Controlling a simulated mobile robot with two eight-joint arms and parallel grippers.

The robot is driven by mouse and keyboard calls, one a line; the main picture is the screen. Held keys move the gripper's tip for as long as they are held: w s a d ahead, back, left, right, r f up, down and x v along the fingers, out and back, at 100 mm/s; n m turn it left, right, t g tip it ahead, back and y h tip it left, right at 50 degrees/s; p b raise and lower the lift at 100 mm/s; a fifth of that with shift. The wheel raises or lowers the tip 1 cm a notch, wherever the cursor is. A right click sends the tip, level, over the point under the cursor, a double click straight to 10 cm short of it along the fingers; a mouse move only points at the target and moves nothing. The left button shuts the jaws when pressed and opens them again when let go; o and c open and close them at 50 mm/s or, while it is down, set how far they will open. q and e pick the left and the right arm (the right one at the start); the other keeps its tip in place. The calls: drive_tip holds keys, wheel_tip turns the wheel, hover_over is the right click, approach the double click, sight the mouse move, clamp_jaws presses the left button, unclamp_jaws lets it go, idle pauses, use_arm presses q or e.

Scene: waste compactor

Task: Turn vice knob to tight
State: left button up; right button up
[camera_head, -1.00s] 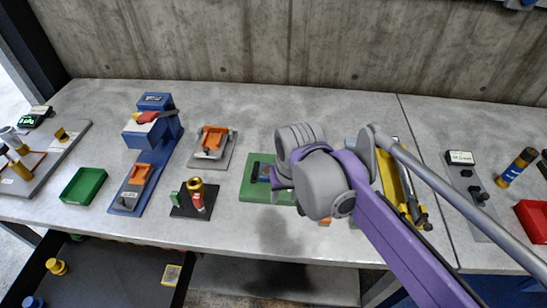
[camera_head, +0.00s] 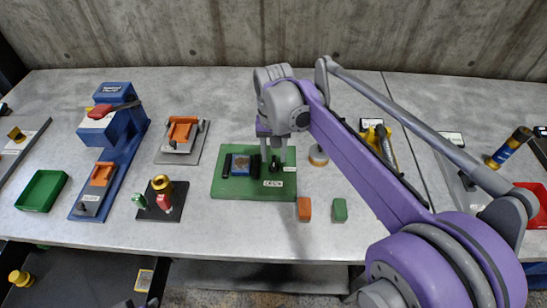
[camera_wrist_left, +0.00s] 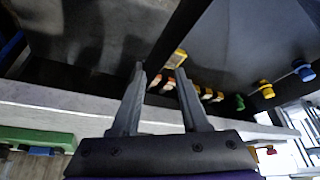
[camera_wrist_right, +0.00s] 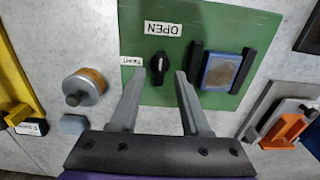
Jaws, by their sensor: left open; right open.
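The green vice board (camera_head: 228,190) lies on the grey bench. It carries a small black knob (camera_wrist_right: 157,78), with an OPEN label (camera_wrist_right: 163,28) and a smaller label that seems to read TIGHT (camera_wrist_right: 132,61) beside it. The knob's bar lines up roughly with the OPEN label. A blue block with a brown face (camera_wrist_right: 221,72) sits between two black jaws. My right gripper (camera_wrist_right: 160,74) is open above the board, its fingers on either side of the knob; contact cannot be told. My left gripper (camera_wrist_left: 160,68) is open and empty, near the bench's front edge.
An orange block (camera_head: 304,209) and a green block (camera_head: 340,210) lie right of the board, with a round copper-and-grey part (camera_head: 318,155) behind. A black stand (camera_head: 160,207) and an orange-and-grey fixture (camera_head: 181,140) are to the left. An open drawer (camera_head: 75,275) is below.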

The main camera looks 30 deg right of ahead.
drive_tip(key=shift+f, duration=0.85)
clamp_jaws()
